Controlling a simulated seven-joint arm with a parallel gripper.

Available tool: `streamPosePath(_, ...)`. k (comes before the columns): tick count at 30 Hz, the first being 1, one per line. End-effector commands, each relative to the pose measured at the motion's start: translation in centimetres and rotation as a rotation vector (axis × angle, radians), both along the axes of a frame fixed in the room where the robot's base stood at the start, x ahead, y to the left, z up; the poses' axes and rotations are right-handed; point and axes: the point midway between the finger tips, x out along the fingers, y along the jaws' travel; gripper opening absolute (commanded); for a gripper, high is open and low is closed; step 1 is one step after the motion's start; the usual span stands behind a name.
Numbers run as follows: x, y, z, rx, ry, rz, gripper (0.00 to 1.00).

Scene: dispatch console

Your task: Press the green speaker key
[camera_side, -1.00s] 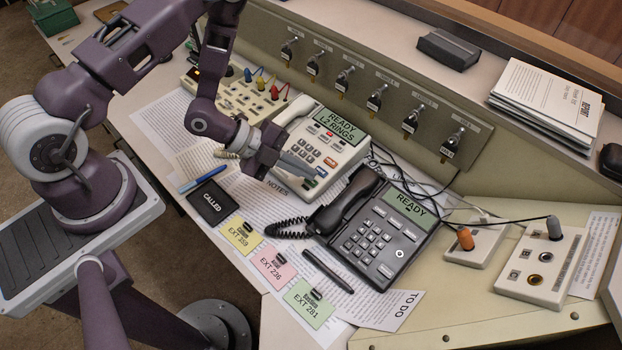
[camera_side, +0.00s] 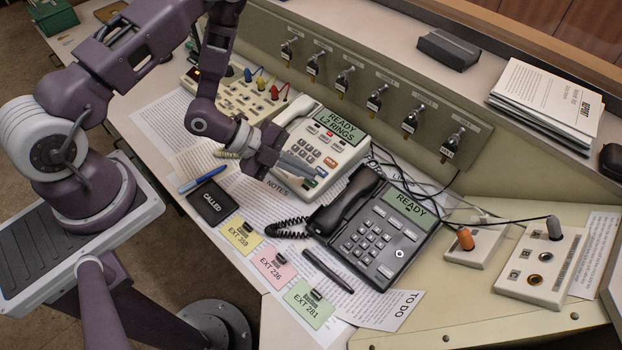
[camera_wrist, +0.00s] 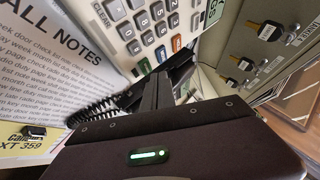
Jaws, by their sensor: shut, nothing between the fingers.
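The white desk phone (camera_side: 341,134) stands in the middle of the console, its display reading "READY L2 RINGS". In the wrist view, its number keypad (camera_wrist: 150,22) shows, with an orange key (camera_wrist: 177,42), a blue key (camera_wrist: 161,54) and a green key (camera_wrist: 144,66) in a row beneath it. The green key lies just beyond my fingertips and is partly hidden. My gripper (camera_side: 316,174) is shut and empty, its fingers over the lower part of the white phone. It also shows in the wrist view (camera_wrist: 160,75). I cannot tell whether the tips touch the key.
A black phone (camera_side: 375,230) reading "READY" stands to the right, its coiled cord (camera_side: 288,228) near my gripper. Note cards (camera_side: 273,264) and a black pen (camera_side: 327,270) lie in front. A row of key switches (camera_side: 376,98) lines the panel behind. Cables run behind the phones.

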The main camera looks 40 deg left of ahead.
Motion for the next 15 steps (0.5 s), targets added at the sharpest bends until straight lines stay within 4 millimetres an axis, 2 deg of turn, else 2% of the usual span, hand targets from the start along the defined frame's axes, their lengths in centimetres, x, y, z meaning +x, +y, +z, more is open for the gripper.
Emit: streamPosePath(15,0.14,0.02,-0.85,0.0,0.0,0.0,0.0)
